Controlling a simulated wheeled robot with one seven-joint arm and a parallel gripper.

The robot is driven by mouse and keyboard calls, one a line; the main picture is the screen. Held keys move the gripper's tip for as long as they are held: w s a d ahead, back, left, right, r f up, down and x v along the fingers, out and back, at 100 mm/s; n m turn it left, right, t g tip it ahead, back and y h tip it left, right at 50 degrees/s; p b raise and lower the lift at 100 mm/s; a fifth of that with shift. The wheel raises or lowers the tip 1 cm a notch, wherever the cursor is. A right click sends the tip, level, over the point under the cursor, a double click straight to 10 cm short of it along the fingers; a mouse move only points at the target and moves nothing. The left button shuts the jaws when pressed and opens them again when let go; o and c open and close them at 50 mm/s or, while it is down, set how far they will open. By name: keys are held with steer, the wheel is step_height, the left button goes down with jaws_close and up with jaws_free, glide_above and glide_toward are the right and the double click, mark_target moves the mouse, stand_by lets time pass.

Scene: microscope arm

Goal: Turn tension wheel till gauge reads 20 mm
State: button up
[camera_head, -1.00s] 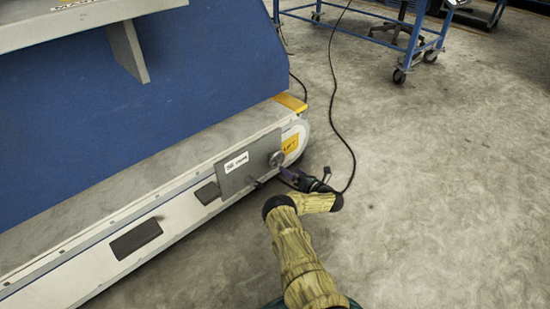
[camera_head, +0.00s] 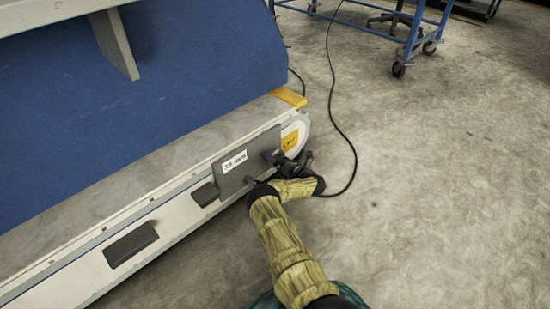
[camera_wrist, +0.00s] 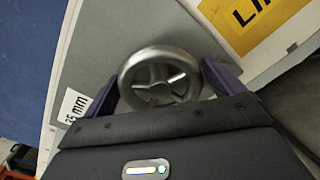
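The tension wheel (camera_wrist: 160,78) is a round grey metal handwheel with spokes, on a grey plate (camera_head: 240,176) at the end of the machine's side. In the head view my gripper mostly hides it. The white gauge label (camera_head: 234,161) on the plate is small; in the wrist view (camera_wrist: 76,106) it is partly cut off and appears to read 25 mm. My gripper (camera_wrist: 163,68) has its two purple fingers on either side of the wheel, close to the rim. I cannot tell whether they press on it.
The machine has a blue panel (camera_head: 140,95) and a long white side rail (camera_head: 75,268) with dark blocks. A yellow label (camera_head: 290,141) is right of the wheel. A black cable (camera_head: 335,115) lies on the floor. A blue wheeled cart (camera_head: 405,45) stands behind. The floor to the right is clear.

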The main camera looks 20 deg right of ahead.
steer(key=shift+s+d, duration=0.1)
steer(key=c, duration=0.7)
steer(key=shift+r+m+p, duration=0.15)
steer(key=shift+m+p, duration=0.25)
steer(key=shift+p, duration=0.05)
steer(key=shift+m, duration=0.3)
steer(key=m+p, duration=0.2)
steer(key=m, duration=0.1)
steer(key=shift+p, duration=0.3)
steer(key=m+p, duration=0.2)
steer(key=m, duration=0.4)
steer(key=shift+p, duration=0.3)
steer(key=m+p, duration=0.1)
steer(key=m, duration=0.5)
steer(key=shift+m, duration=0.3)
steer(key=m, duration=0.6)
steer(key=shift+f+m, duration=0.25)
steer(key=shift+m, duration=0.15)
steer(key=shift+a, duration=0.2)
